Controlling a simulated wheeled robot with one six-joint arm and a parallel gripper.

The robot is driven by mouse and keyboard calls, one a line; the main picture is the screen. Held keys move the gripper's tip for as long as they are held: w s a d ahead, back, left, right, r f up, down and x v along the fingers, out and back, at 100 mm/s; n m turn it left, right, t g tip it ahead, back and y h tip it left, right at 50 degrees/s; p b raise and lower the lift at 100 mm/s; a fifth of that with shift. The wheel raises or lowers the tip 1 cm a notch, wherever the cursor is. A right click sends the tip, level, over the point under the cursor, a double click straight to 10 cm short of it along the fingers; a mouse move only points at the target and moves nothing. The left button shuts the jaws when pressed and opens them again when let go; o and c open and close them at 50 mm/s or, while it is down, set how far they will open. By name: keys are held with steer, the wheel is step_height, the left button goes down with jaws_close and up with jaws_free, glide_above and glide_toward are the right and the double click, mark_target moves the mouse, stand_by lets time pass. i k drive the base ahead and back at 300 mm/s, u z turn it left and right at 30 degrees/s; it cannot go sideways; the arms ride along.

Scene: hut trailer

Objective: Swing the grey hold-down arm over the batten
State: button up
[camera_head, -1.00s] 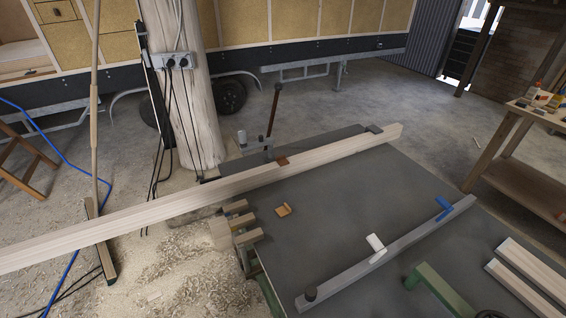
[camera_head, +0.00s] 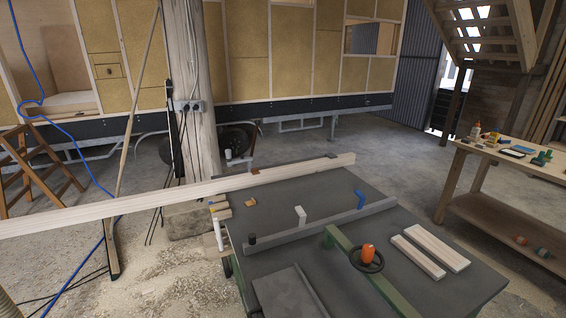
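A long pale batten (camera_head: 130,201) runs from the left edge of the view across the back of a dark grey work table (camera_head: 300,202). Its right end lies near the table's far right corner. Small grey hold-down parts (camera_head: 239,162) show just behind the batten, but their shape is partly hidden and I cannot tell how the arm is turned. A small brown piece (camera_head: 255,172) sits against the batten there. My gripper is not in view.
A grey bar (camera_head: 325,224) with a white handle (camera_head: 300,215) and a blue lever (camera_head: 360,200) crosses the table. Two pale boards (camera_head: 430,250) and an orange-knobbed handwheel (camera_head: 367,256) are at right. A wooden post (camera_head: 197,120) stands behind the batten.

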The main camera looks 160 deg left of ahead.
mark_target(248, 159)
steer(key=u, duration=2.9)
steer(key=i, duration=5.65)
steer(key=u, duration=3.2)
steer(key=i, duration=1.85)
steer(key=u, duration=0.05)
